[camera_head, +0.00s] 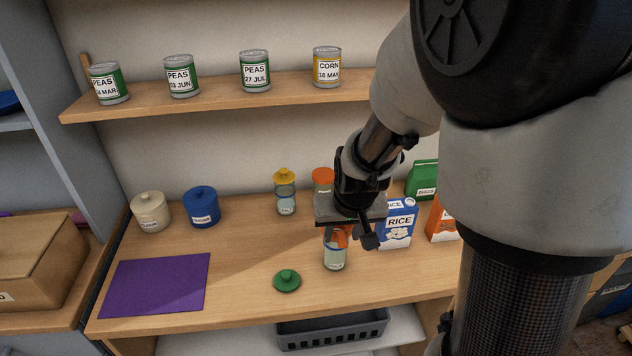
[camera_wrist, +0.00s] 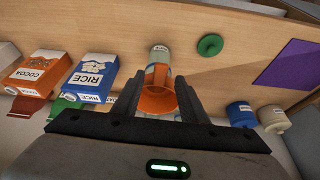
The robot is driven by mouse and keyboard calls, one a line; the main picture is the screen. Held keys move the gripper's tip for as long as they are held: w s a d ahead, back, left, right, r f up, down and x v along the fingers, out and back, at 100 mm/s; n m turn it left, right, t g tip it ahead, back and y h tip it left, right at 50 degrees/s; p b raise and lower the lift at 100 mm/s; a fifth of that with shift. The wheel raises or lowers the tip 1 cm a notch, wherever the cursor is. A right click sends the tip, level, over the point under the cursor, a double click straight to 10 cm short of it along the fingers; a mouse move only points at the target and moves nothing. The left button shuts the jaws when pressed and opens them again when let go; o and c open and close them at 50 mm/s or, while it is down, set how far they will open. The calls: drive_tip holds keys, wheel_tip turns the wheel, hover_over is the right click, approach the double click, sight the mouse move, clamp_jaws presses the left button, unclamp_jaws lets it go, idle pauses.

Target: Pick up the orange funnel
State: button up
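The orange funnel (camera_head: 341,238) is at the mouth of a clear jar (camera_head: 334,257) on the wooden counter, wide end up, partly hidden by my gripper (camera_head: 352,238) in the head view. In the wrist view the funnel (camera_wrist: 157,104) is between the two dark fingers of my gripper (camera_wrist: 160,80), with the jar (camera_wrist: 160,55) beyond it. The fingers are spread, one on each side of the funnel. I cannot tell whether either finger touches it.
A green lid (camera_head: 287,281) lies left of the jar. A yellow-lidded jar (camera_head: 285,191) and an orange-lidded jar (camera_head: 323,178) stand behind. A rice box (camera_head: 397,226) and an orange cocoa box (camera_head: 442,222) are close on the right. A purple mat (camera_head: 155,285) lies left.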

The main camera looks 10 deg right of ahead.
sight(341, 235)
drive_tip(key=x, duration=0.3)
drive_tip(key=shift+w+f+b, duration=0.2)
drive_tip(key=shift+b, duration=0.1)
clamp_jaws()
wheel_tip(341, 235, up, 10)
drive_tip(key=shift+r+p, duration=0.1)
drive_tip(key=shift+p, duration=0.85)
